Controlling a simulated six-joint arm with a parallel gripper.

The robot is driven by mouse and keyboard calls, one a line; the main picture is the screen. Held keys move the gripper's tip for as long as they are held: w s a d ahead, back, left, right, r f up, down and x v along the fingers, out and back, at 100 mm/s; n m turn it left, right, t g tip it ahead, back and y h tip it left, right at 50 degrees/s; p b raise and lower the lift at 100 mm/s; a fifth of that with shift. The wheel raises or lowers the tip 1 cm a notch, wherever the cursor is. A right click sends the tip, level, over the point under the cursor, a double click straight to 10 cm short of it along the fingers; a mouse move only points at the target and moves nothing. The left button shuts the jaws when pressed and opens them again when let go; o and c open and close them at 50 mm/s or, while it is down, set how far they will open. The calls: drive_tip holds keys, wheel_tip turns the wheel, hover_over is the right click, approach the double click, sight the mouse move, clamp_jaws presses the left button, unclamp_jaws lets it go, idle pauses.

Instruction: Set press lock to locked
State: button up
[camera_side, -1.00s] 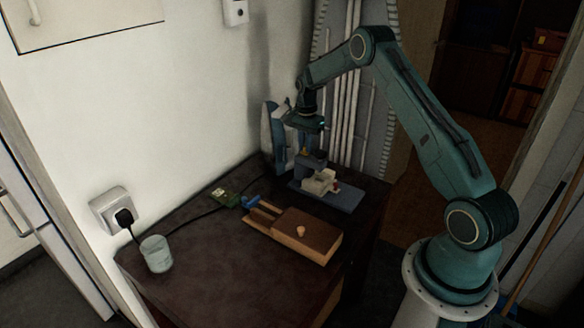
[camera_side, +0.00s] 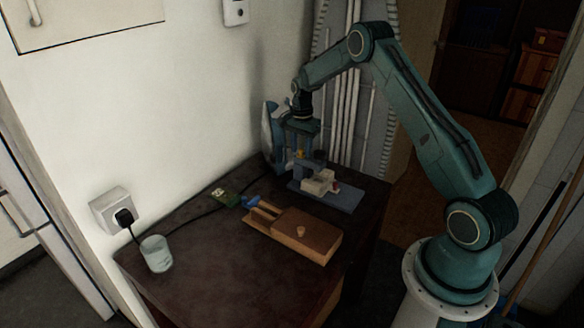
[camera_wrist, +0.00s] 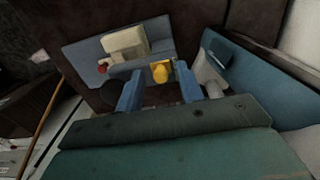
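The press lock, as far as I can tell, is the fixture on a blue-grey plate (camera_side: 345,200), with pale beige blocks (camera_side: 318,184), a small red part (camera_side: 336,187) and a yellow piece (camera_side: 300,154). In the wrist view the yellow piece (camera_wrist: 161,71) shows at the fingertips, with the beige block (camera_wrist: 125,42) and red part (camera_wrist: 102,69) beyond to the left. My gripper (camera_side: 303,150) points down over the rear of the fixture. Its two blue fingers (camera_wrist: 160,76) are apart, one on each side of the yellow piece. I cannot tell whether either touches it.
A wooden box with a small knob (camera_side: 300,231) lies in front of the fixture. A tall blue-and-white object (camera_side: 272,135) stands close beside my gripper. The front tabletop is clear.

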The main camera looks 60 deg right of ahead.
sight(301, 150)
drive_tip(key=shift+r, duration=0.15)
wheel_tip(301, 150, up, 14)
drive_tip(key=shift+f, duration=0.2)
idle(0.5)
drive_tip(key=shift+r, duration=0.1)
